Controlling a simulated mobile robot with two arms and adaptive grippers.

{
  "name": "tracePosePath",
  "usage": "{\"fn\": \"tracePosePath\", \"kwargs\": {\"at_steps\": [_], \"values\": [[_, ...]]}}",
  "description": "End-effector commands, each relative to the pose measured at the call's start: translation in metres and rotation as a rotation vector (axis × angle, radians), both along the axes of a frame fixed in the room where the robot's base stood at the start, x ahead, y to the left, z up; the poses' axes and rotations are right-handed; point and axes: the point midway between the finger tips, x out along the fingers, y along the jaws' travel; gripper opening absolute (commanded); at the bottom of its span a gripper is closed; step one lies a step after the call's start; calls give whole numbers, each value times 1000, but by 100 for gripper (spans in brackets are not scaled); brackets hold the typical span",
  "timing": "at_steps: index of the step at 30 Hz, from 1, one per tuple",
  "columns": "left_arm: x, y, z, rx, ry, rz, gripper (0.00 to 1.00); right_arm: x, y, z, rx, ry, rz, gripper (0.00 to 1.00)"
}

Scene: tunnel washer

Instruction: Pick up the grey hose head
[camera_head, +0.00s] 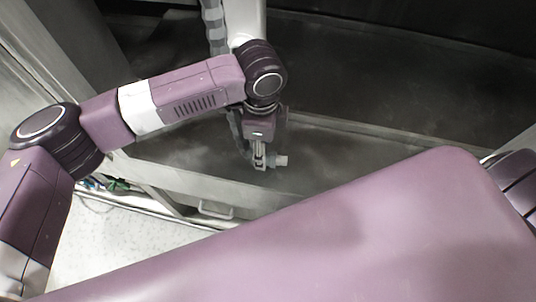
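The grey hose head (281,161) is small and light-tipped, and points to the right in the lower middle of the head view. A segmented grey hose (213,22) hangs from the top, passes behind my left arm and curves in towards the head. My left gripper (260,164) points down, with its fingertips at the hose head, overlapping its left part. The fingers are too small to show whether they are closed on it or only around it. Part of the hose head is hidden behind the fingers. My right gripper is out of view.
A metal ledge or panel (200,182) with a handle (215,210) runs below the gripper. A dark metal basin (380,95) lies behind. Coloured cables (110,184) and pale speckled floor (120,245) are at lower left.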

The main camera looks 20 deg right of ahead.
Motion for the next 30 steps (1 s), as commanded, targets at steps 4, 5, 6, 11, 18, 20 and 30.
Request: {"fn": "tracePosePath", "kwargs": {"at_steps": [4,5,6,11,18,20,30], "values": [[0,1,-19,3,3,3,44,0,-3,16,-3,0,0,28],[0,1,-23,2,3,3,44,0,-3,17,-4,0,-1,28],[0,1,-28,1,3,2,44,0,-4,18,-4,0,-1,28],[0,0,-37,-1,0,1,44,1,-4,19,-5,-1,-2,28],[0,0,-38,-1,0,1,37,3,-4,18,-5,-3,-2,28],[0,0,-38,-1,0,1,30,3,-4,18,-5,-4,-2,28],[0,0,-37,-2,1,1,0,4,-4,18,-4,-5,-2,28]]}}
